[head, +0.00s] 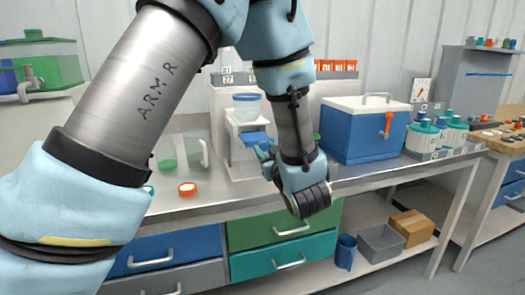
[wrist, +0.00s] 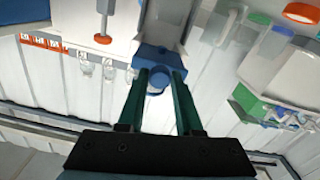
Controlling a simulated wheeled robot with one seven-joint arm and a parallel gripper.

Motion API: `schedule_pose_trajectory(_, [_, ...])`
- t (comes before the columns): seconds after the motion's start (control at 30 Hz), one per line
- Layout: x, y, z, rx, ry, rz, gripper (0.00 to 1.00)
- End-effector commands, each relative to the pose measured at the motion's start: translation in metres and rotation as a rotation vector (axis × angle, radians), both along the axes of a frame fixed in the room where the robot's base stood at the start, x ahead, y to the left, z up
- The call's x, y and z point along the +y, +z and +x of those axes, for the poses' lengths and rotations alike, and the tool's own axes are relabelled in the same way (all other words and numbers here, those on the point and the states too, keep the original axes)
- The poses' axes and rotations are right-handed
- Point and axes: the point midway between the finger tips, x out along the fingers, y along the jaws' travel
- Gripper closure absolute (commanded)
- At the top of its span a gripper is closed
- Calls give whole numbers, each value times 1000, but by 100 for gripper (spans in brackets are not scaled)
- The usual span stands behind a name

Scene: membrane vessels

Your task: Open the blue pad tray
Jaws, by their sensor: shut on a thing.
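The blue pad tray (head: 256,139) shows at the front of a white stand on the bench, partly hidden behind my gripper. In the wrist view the tray is a blue block (wrist: 150,53) with a round blue knob (wrist: 158,77) on its near side. My gripper (wrist: 160,76) has its two green fingers on either side of the knob and is shut on it. In the head view my gripper (head: 263,151) reaches to the front of the stand, and its fingertips are small and partly hidden. How far out the tray sits cannot be told.
A blue cooler (head: 362,133) stands close on the right. Clear jugs (head: 196,150) and an orange-rimmed lid (head: 187,189) lie left. Drawers (head: 280,228) are below the bench edge.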

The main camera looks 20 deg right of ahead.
Motion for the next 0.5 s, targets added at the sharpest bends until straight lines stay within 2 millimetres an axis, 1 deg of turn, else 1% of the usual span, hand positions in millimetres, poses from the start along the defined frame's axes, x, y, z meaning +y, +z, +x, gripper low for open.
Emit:
schedule_pose_trajectory(0.07, [0,-1,-4,0,0,-1,100])
schedule_pose_trajectory(0.3, [1,0,-4,0,0,0,100])
schedule_pose_trajectory(0.33, [1,0,-4,0,0,0,65])
schedule_pose_trajectory(0.5, [1,0,-4,0,0,0,46])
